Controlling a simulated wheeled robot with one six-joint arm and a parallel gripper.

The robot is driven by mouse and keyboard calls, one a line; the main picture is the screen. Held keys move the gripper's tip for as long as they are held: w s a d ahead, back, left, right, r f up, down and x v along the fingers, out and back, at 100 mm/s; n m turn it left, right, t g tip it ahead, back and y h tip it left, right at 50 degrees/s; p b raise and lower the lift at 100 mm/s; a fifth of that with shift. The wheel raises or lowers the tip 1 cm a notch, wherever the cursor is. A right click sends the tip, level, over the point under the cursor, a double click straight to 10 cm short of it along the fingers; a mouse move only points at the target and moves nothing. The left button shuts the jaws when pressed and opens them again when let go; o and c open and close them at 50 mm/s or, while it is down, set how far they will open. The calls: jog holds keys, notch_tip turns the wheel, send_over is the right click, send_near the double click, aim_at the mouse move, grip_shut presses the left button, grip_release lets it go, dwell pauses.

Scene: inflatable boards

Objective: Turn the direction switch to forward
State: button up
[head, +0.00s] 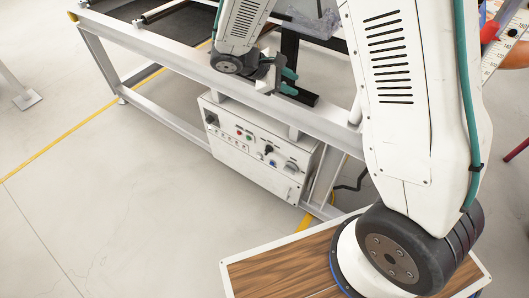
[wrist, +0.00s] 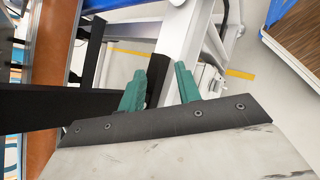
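A white control box (head: 250,165) hangs under the grey metal frame in the head view. Its face carries small coloured buttons, a black rotary knob (head: 269,149) at the right and another dark switch (head: 291,166) near the right edge. Labels are too small to read, so I cannot tell which is the direction switch or where it points. My gripper (head: 289,82) is above and behind the box, near the frame's top rail, apart from the switches. Its teal fingers stand apart with a gap in the wrist view (wrist: 160,68). No switch is visible between them.
The metal frame's rail (head: 180,62) runs above the box, with a black bar near my gripper. A wood-topped surface (head: 280,272) lies at the bottom. Open grey floor (head: 120,200) lies in front and left of the box.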

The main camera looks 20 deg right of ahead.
jog(key=w+a+f+n+t+h, duration=0.1)
jog(key=w+a+f+n+t, duration=0.15)
jog(key=f, duration=0.65)
jog(key=w+a+f+n+t+h, duration=0.1)
jog(key=w+a+f+n, duration=0.25)
jog(key=f, duration=0.55)
jog(key=n+t+y, duration=0.2)
jog(key=n+t, duration=0.3)
jog(key=n, duration=0.3)
send_near(265, 151)
jog(key=x, duration=0.9)
jog(key=shift+w+d+f, duration=0.15)
jog(key=shift+d+f, duration=0.1)
jog(key=shift+g, duration=0.25)
jog(key=c, duration=0.6)
